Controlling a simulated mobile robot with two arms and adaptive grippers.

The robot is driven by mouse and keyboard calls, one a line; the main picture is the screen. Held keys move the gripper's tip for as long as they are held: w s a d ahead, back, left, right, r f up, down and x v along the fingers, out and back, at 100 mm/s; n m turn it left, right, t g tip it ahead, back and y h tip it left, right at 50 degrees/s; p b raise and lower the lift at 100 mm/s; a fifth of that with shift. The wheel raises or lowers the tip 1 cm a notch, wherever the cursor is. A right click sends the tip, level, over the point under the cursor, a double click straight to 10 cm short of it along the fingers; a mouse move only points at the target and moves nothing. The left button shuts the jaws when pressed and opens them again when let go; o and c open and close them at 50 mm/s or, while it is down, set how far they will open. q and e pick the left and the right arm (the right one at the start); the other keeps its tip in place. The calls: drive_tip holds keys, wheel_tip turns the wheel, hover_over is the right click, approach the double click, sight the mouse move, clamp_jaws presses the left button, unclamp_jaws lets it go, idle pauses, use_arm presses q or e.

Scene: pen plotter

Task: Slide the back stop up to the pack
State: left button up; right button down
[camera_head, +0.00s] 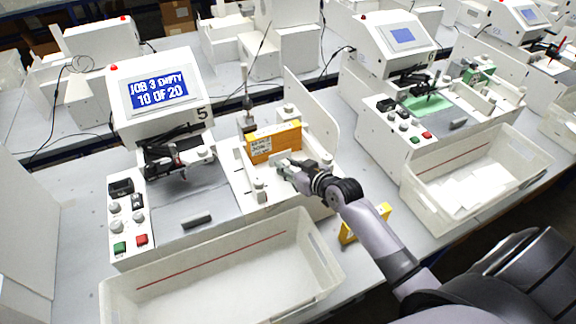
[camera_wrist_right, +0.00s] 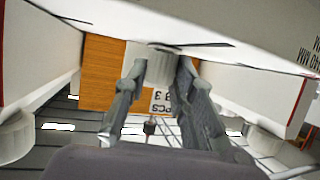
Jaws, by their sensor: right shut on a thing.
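An orange-yellow pack (camera_head: 275,142) stands in the white feed tray (camera_head: 245,185) at the right of the nearest machine. My right gripper (camera_head: 287,167) is on the near side of the pack. It is shut on a small pale piece, which I take to be the back stop (camera_head: 282,159). In the right wrist view the back stop (camera_wrist_right: 160,60) sits between my fingertips (camera_wrist_right: 162,75), with the orange pack (camera_wrist_right: 103,72) behind it. I cannot tell whether the stop touches the pack; the fingers partly hide it. My left gripper is not in view.
A tall white side plate (camera_head: 312,125) stands right of the pack. An empty white bin (camera_head: 225,268) is in front. Another yellow pack (camera_head: 352,232) lies on the table beside my right arm.

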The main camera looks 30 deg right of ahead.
sight(285, 159)
idle(0.3)
drive_tip(key=w+b, duration=0.1)
drive_tip(key=w, duration=0.1)
drive_tip(key=shift+w+d, duration=0.1)
drive_tip(key=shift+w, duration=0.6)
drive_tip(key=c, duration=1.3)
unclamp_jaws()
drive_tip(key=shift+c, duration=0.2)
drive_tip(key=shift+s, duration=0.15)
drive_tip(key=v, duration=1.2)
